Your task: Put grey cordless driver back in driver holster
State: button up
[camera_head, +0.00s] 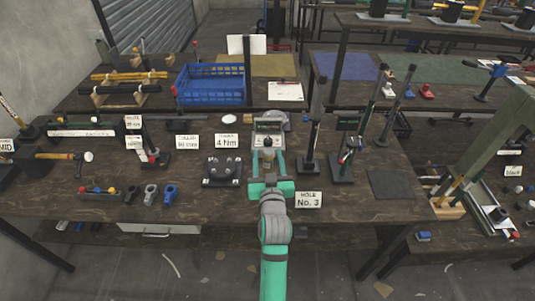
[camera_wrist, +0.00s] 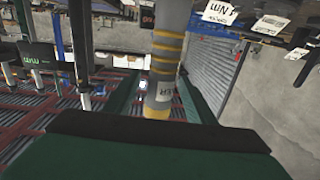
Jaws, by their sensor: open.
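My gripper (camera_head: 270,178) is over the middle of the near bench, behind the "HOLE No. 3" card. In the wrist view, its two dark green fingers (camera_wrist: 160,100) stand apart, with a grey cylinder (camera_wrist: 167,50) with yellow bands and a partly readable label between them. This cylinder looks like the grey driver; I cannot tell whether the fingers touch it. In the head view my gripper mostly hides it, and only a yellowish bit (camera_head: 268,152) shows. I cannot clearly pick out the driver holster; a black stand (camera_head: 344,165) with tools on it is to the right of my gripper.
A grey device with a screen (camera_head: 268,127) stands just behind my gripper. A black round fixture (camera_head: 222,168) is at left, with a "4 Nm" card (camera_head: 227,141) behind it. A tall upright post on a base (camera_head: 309,165) stands close at right. A dark mat (camera_head: 390,184) is clear.

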jog(key=s, duration=0.9)
jog(key=shift+d+r, duration=0.1)
jog(key=shift+d, duration=0.2)
jog(key=s+f, duration=0.8)
jog(key=s, duration=0.1)
jog(key=s+f+g, duration=0.1)
jog(key=s+f, duration=0.1)
jog(key=s, duration=1.3)
jog(key=s+f+g+h, duration=0.1)
jog(key=s, duration=1.5)
jog(key=shift+s+a+f+m, duration=0.15)
jog(key=shift+a+f+m, duration=0.15)
jog(key=shift+f+m, duration=0.1)
